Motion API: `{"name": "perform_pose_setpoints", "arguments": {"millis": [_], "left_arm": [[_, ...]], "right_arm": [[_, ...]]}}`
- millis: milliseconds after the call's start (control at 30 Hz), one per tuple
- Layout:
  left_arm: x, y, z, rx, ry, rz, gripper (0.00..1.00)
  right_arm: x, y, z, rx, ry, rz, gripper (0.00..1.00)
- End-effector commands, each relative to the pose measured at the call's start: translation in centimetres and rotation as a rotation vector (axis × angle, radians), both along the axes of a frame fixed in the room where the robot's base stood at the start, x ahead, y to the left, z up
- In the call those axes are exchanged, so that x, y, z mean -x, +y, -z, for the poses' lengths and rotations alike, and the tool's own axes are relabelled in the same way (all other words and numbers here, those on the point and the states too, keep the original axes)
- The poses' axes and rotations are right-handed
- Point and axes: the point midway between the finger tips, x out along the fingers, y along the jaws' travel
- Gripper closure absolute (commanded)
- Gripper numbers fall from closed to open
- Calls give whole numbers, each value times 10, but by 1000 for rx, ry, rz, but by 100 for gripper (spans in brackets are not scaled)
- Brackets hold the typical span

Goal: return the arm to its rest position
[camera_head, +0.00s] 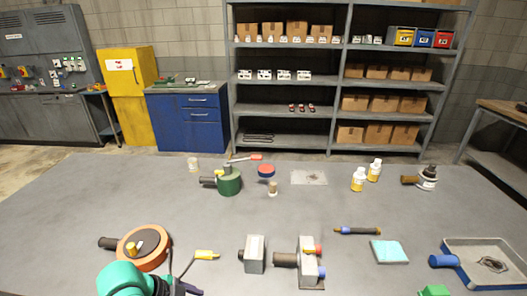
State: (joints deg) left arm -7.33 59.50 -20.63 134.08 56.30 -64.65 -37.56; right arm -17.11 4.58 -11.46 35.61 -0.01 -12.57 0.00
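My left arm, teal and dark, comes in at the bottom edge, left of centre. Its dark gripper (180,262) is over the front of the grey table (60,215). The two thin dark fingers look spread apart, with nothing visible between them. A yellow piece (206,254) lies just right of the fingers. The lower part of my arm is cut off by the frame. My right gripper does not show.
A grey block (254,253) and a grey bracketed part (309,262) stand front centre. A tray (512,258) is at right, beside a blue cylinder (444,261). Yellow-labelled bottles (358,179) and a green cylinder (229,182) stand farther back. The table's left side is clear.

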Motion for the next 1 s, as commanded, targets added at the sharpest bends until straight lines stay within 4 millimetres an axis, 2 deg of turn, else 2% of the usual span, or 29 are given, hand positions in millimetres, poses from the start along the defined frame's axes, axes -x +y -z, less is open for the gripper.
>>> {"name": "perform_pose_setpoints", "arguments": {"millis": [67, 167, 367, 567, 700, 867, 967, 1000], "left_arm": [[4, -13, 3, 33, 16, -117, 32], [7, -12, 6, 51, 43, -336, 32], [30, 21, 15, 49, 133, -803, 32], [78, 62, 26, 1, 248, -1247, 32], [69, 63, 90, -28, 266, -1253, 32], [70, 62, 171, -49, 292, -1244, 32], [80, 62, 231, -66, 311, -1239, 32], [87, 63, 258, -74, 319, -1237, 32]], "right_arm": [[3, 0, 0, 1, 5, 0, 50], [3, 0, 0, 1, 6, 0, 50], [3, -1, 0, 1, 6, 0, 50], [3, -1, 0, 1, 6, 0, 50], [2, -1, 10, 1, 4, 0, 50], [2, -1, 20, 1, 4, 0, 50], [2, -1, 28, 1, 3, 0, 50], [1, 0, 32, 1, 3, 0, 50]]}}
